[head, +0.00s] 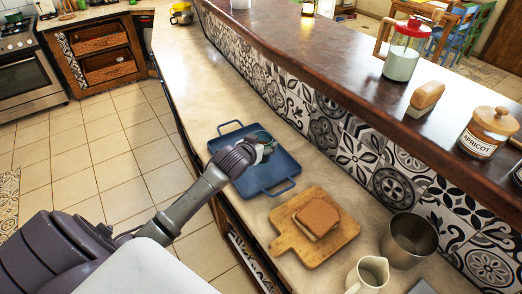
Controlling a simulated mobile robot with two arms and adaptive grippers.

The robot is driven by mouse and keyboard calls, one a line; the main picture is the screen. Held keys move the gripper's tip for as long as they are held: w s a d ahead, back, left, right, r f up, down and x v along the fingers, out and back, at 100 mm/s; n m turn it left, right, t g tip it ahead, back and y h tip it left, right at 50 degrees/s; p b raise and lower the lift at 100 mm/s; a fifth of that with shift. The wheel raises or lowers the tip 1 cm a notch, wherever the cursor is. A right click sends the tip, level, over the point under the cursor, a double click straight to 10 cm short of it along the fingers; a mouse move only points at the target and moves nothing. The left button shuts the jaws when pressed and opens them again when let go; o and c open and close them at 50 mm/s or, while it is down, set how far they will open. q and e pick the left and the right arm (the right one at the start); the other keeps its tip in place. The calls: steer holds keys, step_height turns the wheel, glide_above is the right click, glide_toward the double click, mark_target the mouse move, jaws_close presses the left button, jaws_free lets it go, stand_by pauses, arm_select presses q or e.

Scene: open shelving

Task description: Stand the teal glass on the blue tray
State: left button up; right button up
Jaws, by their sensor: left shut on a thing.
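The blue tray (278,178) lies on the light counter, with a handle at its far left and one at its near right. My left gripper (266,146) reaches over the tray from the left and is shut on the teal glass (264,136). The glass shows small and partly hidden behind the gripper, over the far part of the tray. I cannot tell whether its base touches the tray, or how upright it is. My right gripper is out of view.
A wooden board (338,236) with bread (317,217) lies just right of the tray. A metal pot (409,239) and a cream jug (368,274) stand further right. A raised dark ledge (350,82) with a tiled wall runs behind. The counter beyond the tray is clear.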

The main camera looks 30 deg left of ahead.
arm_select(q)
steer(key=shift+s+a+f, duration=0.1)
steer(key=shift+s+f, duration=0.05)
steer(key=shift+f, duration=0.6)
step_height(320, 180, down, 2)
steer(key=shift+f+p, duration=0.1)
steer(key=shift+p, duration=0.3)
steer(key=shift+f, duration=0.15)
steer(key=o, duration=0.8)
steer(key=shift+f, duration=0.2)
steer(key=o, duration=0.5)
steer(key=shift+r, duration=0.2)
steer(key=b+v, duration=0.1)
steer(key=v, duration=1.1)
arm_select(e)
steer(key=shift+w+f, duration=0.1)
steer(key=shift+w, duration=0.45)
